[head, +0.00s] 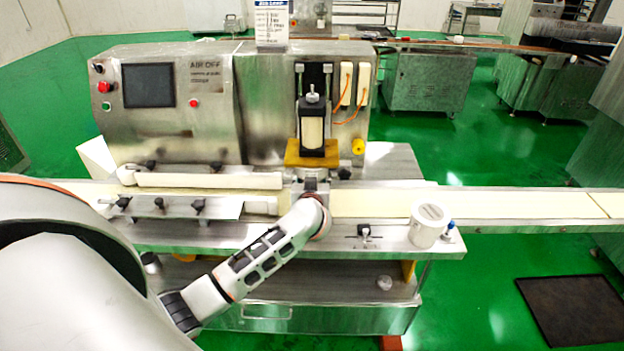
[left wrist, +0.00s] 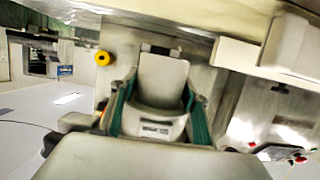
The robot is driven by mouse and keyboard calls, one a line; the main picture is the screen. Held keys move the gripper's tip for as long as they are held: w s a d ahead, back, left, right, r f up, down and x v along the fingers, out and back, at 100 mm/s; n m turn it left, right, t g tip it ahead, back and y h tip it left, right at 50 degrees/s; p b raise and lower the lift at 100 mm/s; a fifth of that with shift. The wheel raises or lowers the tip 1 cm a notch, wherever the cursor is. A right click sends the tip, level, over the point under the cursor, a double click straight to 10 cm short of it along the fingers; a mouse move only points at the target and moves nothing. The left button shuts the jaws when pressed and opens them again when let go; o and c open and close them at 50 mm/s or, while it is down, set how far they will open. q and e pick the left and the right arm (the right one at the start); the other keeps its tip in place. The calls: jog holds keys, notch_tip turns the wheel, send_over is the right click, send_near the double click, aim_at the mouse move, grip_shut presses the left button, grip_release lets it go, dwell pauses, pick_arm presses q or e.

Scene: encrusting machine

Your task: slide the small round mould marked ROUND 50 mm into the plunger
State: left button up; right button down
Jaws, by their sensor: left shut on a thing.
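My left gripper (head: 311,187) reaches in from the left to the front of the machine, just below the plunger. In the left wrist view its two green-lined fingers (left wrist: 156,106) are shut on a pale block-like mould (left wrist: 154,127) with a small dark label, too blurred to read. The mould is mostly hidden by my gripper in the head view. The plunger (head: 312,128) is a pale cylinder in a black frame, above a yellow plate (head: 300,157). I cannot tell whether the mould touches the plunger. My right gripper is not in view.
A white round tub (head: 430,225) stands on the table's right front corner. A conveyor belt (head: 480,204) runs to the right. A long white roller (head: 210,181) lies left of my gripper. A yellow knob (head: 358,146) sits right of the plunger and shows in the left wrist view (left wrist: 104,58).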

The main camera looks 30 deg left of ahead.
pick_arm(q)
jog(key=shift+w+a, duration=0.45)
jog(key=shift+w, duration=0.3)
jog(key=o, duration=2)
jog(key=s+d, duration=0.2)
jog(key=s, duration=0.1)
jog(key=s+d, duration=0.2)
jog(key=s, duration=0.2)
jog(key=s+d, duration=0.2)
jog(key=s, duration=0.1)
jog(key=shift+s+d, duration=0.15)
jog(key=shift+r, duration=0.1)
